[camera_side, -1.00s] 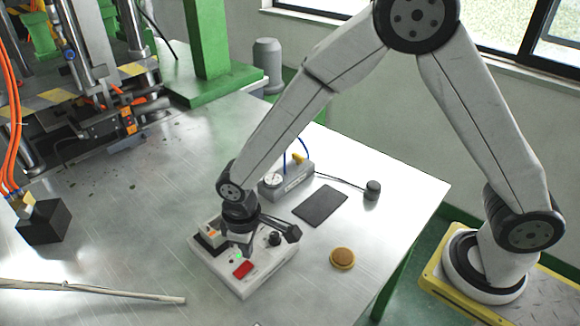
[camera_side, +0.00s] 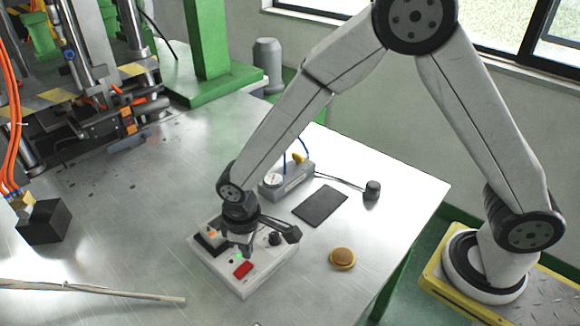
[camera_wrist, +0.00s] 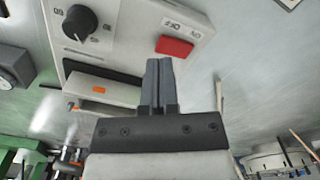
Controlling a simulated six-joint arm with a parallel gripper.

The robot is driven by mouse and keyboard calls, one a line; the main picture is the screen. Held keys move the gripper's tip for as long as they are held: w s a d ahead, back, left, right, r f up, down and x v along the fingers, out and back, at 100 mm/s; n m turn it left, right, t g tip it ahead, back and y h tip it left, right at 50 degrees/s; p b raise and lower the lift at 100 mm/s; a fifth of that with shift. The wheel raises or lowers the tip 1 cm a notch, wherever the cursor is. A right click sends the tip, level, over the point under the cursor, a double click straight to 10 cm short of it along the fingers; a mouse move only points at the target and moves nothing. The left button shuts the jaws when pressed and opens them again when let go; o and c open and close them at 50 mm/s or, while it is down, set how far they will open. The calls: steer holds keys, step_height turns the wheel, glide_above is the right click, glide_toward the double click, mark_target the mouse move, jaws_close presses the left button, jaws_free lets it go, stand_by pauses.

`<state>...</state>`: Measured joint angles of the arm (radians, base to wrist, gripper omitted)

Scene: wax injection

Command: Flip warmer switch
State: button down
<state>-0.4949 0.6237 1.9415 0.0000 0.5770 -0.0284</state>
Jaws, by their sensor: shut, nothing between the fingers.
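My gripper (camera_wrist: 158,62) is shut and empty. Its fingertips appear just below the switch in that picture; whether they touch it I cannot tell. In the side view my gripper (camera_side: 240,250) points down over the warmer, hiding part of its top.
A grey box with a gauge (camera_side: 287,180) stands behind the warmer. A dark flat pad (camera_side: 320,206) and a round tan-topped piece (camera_side: 342,258) lie to the right. A black block (camera_side: 44,222) and a pale rod (camera_side: 95,290) are at left. The table between is clear.

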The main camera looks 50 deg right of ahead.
steer(key=shift+f, duration=1.5)
stand_by(1.4)
steer(key=shift+r, duration=3.5)
steer(key=s+d+r+m+t, duration=0.1)
steer(key=s+d+r+m, duration=0.1)
steer(key=d, duration=0.8)
steer(key=s+d+r+m+t, duration=0.1)
steer(key=s+d+m, duration=0.3)
steer(key=d, duration=0.6)
steer(key=s+r, duration=0.1)
steer(key=s, duration=0.1)
steer(key=shift+s+t, duration=0.3)
steer(key=shift+s, duration=0.1)
